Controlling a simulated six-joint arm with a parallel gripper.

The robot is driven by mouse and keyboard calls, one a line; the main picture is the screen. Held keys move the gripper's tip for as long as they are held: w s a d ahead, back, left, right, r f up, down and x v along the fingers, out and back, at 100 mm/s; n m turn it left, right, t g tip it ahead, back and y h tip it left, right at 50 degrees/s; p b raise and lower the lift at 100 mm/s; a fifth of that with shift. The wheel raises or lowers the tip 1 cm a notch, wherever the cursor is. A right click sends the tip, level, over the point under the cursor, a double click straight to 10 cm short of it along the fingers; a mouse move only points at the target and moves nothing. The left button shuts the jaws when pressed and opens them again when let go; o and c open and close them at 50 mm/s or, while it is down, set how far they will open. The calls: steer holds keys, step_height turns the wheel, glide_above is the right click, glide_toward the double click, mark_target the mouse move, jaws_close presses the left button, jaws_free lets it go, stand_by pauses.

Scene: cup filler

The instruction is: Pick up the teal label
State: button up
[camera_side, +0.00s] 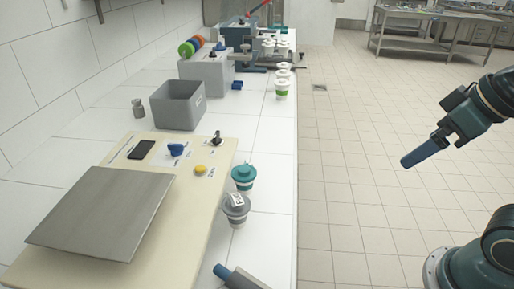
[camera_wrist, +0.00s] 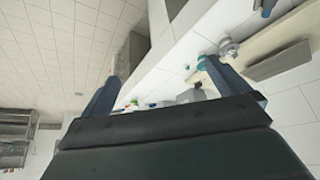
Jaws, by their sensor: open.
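I cannot make out a separate teal label in either view. A cup with a teal lid (camera_side: 243,172) stands on the white counter beside the beige board; a small teal shape near the right finger in the wrist view (camera_wrist: 202,63) looks like it. My gripper (camera_side: 410,160) is in the air over the floor, right of the counter and well away from the cup. The wrist view shows its two blue fingers spread apart with nothing between them (camera_wrist: 162,72).
A grey-lidded cup (camera_side: 236,206) stands just in front of the teal-lidded one. The beige board (camera_side: 215,222) holds a metal plate (camera_side: 105,215), a black phone-like object (camera_side: 142,150) and knobs. A grey bin (camera_side: 178,106) and green-banded cup (camera_side: 282,88) stand farther back.

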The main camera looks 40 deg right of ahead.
steer(key=c, duration=1.2)
steer(key=shift+o, duration=0.2)
steer(key=w+a+n+g+y, duration=0.1)
steer(key=w+n, duration=0.1)
steer(key=w, duration=0.8)
steer(key=w+a+n, duration=0.2)
steer(key=w+n, duration=0.1)
steer(key=w, duration=0.8)
steer(key=w+a+f+n+y, duration=0.1)
steer(key=w+f+n, duration=0.1)
steer(key=w+f, duration=0.4)
steer(key=w+f+n+g+y, duration=0.1)
steer(key=w+f+n, duration=0.1)
steer(key=w+f, duration=0.4)
steer(key=w, duration=0.4)
steer(key=shift+w+a+f, duration=0.15)
steer(key=shift+w+a, duration=0.25)
